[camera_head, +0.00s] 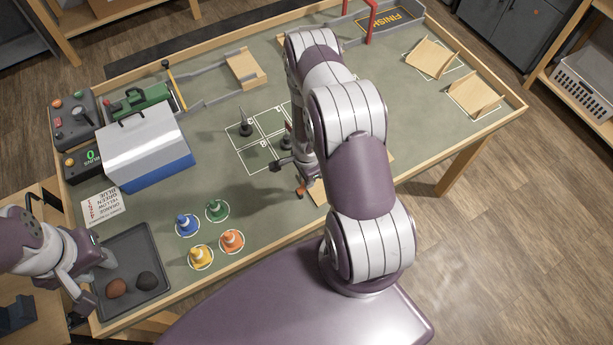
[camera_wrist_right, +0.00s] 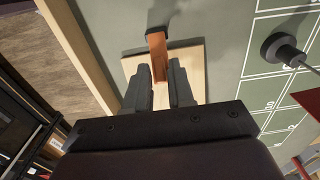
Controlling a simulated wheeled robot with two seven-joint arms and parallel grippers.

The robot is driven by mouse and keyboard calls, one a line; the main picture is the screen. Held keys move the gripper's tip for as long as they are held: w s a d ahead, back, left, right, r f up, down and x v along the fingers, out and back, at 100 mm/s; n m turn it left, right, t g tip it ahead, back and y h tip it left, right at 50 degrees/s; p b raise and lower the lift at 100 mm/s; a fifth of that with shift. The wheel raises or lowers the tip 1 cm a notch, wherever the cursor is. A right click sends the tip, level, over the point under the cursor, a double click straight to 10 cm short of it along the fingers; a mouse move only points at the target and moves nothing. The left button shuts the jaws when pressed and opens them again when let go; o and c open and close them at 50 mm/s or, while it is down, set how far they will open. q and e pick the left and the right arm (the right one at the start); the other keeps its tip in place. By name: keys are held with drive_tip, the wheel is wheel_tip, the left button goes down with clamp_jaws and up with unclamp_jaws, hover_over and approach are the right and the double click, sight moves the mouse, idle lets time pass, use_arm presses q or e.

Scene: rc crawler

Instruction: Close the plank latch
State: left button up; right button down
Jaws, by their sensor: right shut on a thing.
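An orange latch piece (camera_wrist_right: 158,58) with a dark end lies over a pale wooden plank (camera_wrist_right: 195,60) in the right wrist view. My right gripper (camera_wrist_right: 160,85) has its two dark fingers on either side of the orange piece and is shut on it. In the head view my right arm covers most of the plank; a small bit of orange (camera_head: 300,191) shows beside the gripper. My left gripper (camera_head: 90,285) is at the lower left, over the edge of a grey tray (camera_head: 128,240); its finger gap is unclear.
Several coloured cones (camera_head: 217,209) stand in circles left of my right arm. A blue and silver box (camera_head: 150,150) is at the left. A dark peg (camera_head: 245,128) stands on the white grid. Wooden ramps (camera_head: 474,95) are at the right. Two lumps (camera_head: 116,288) lie in the tray.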

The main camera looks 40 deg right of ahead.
drive_tip(key=shift+d+f+y+b, duration=0.35)
drive_tip(key=shift+d+y+b, duration=0.15)
drive_tip(key=shift+y+b, duration=0.35)
drive_tip(key=d+f+y+b, duration=0.1)
drive_tip(key=y+b, duration=0.1)
drive_tip(key=b, duration=0.2)
drive_tip(key=d+f+y+b, duration=0.1)
drive_tip(key=y+b, duration=0.2)
drive_tip(key=b, duration=0.1)
drive_tip(key=shift+s+d+f+t, duration=0.2)
drive_tip(key=shift+t, duration=0.2)
drive_tip(key=shift+d+y+b, duration=0.1)
drive_tip(key=shift+y+b, duration=0.55)
drive_tip(key=shift+b, duration=0.3)
drive_tip(key=c, duration=1.2)
unclamp_jaws()
drive_tip(key=shift+o, duration=0.2)
drive_tip(key=shift+r, duration=0.1)
